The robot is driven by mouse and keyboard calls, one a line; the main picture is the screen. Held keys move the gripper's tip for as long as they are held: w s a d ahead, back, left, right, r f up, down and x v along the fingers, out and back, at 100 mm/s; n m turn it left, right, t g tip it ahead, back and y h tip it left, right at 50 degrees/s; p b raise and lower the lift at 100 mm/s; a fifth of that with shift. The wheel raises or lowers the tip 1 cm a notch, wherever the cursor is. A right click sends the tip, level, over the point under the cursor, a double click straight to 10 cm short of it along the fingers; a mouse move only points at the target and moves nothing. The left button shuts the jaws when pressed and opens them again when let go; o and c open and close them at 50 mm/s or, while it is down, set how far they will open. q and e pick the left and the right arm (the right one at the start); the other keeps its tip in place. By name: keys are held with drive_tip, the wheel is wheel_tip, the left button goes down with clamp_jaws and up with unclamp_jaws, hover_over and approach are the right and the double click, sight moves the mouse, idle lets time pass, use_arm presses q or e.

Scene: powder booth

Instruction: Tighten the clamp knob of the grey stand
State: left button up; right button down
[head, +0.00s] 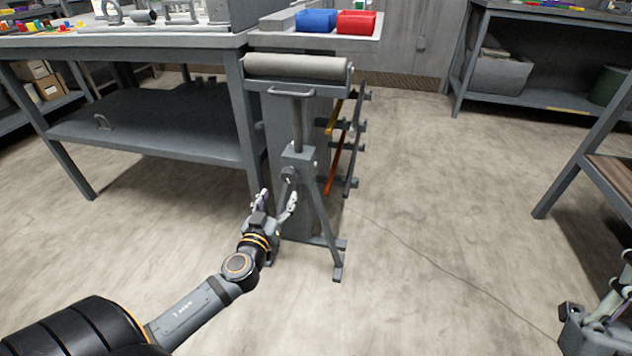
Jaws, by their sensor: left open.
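The grey stand (298,163) is upright in the middle of the head view, with a light roller (296,67) across its top and splayed legs on the floor. Its clamp knob (289,174) is on the collar's front, below the roller. My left gripper (278,196) is open, its fingertips pointing up just below the knob. One finger is left of the knob and the other is near its lower side; I cannot tell whether they touch it. My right gripper (594,318) is partly in view at the lower right, far from the stand, and its fingers are unclear.
A grey workbench (150,135) stands behind and left of the stand. A blue bin (315,20) and a red bin (356,22) sit above the roller. A rack (350,140) with coloured bars is just right of the stand. The floor (430,200) to the right is clear except for a thin dark line.

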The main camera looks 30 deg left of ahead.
sight(287, 178)
use_arm(q)
drive_tip(key=x, duration=0.9)
drive_tip(key=shift+w+a, duration=0.1)
drive_tip(key=shift+a, duration=0.05)
drive_tip(key=shift+w, duration=0.35)
drive_tip(key=c, duration=1.2)
drive_tip(key=shift+o, duration=0.2)
